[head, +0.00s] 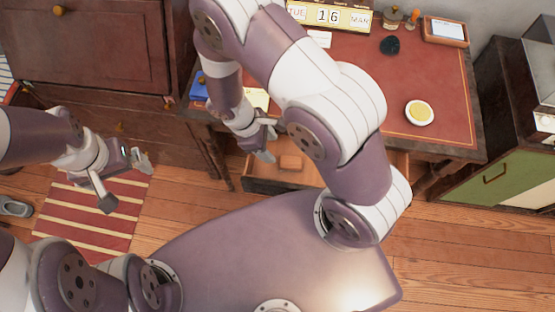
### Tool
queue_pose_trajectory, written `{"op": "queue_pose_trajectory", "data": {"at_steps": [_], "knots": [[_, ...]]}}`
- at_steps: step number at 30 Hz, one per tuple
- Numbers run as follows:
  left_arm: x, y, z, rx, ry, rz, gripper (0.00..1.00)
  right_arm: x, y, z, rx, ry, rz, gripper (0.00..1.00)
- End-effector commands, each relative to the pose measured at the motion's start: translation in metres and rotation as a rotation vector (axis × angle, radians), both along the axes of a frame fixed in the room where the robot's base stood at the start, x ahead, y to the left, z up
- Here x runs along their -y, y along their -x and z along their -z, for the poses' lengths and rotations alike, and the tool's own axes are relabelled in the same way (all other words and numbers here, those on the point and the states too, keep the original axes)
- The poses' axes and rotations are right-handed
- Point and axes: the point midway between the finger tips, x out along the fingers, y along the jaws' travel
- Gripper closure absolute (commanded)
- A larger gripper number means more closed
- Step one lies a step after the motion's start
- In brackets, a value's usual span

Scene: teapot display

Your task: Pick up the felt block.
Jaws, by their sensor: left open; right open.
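A small orange-brown block (291,162), which looks like the felt block, lies in the open drawer (262,187) under the desk. My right gripper (267,141) is open and empty, over the left part of the drawer and to the left of the block. My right arm hides part of the drawer's right side. My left gripper (126,181) is open and empty, far to the left over the striped rug.
The red-topped desk (445,95) carries a date calendar (330,15), a dark lump (390,45), a yellow-filled dish (419,112) and a framed card (446,30). A dark wooden cabinet (90,45) stands left, a green cabinet (490,178) right. A striped rug (75,215) lies on the floor.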

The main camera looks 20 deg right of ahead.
Motion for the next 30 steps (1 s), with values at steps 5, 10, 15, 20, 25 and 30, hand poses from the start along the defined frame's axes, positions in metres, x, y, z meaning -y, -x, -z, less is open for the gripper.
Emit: {"op": "queue_pose_trajectory", "data": {"at_steps": [5, 10, 15, 20, 25, 30], "knots": [[0.000, 0.000, 0.011, 0.000, 0.000, 0.000, 0.00, 0.013, 0.007, 0.038, -0.001, 0.001, 0.004, 0.43], [0.000, 0.000, 0.015, 0.000, 0.000, 0.000, 0.00, 0.021, 0.011, 0.056, -0.001, 0.000, 0.006, 0.43], [0.000, 0.000, 0.025, 0.000, 0.000, 0.000, 0.00, 0.033, 0.017, 0.086, -0.001, -0.002, 0.006, 0.43], [0.000, 0.000, 0.025, 0.000, 0.000, 0.000, 0.00, 0.036, 0.019, 0.093, 0.001, -0.002, 0.006, 0.43], [0.000, 0.000, 0.025, 0.000, 0.000, 0.000, 0.00, 0.036, 0.019, 0.092, 0.002, -0.002, 0.007, 0.49], [0.000, 0.000, 0.025, 0.000, 0.000, 0.000, 0.00, 0.036, 0.019, 0.092, 0.002, -0.002, 0.007, 0.82]]}}
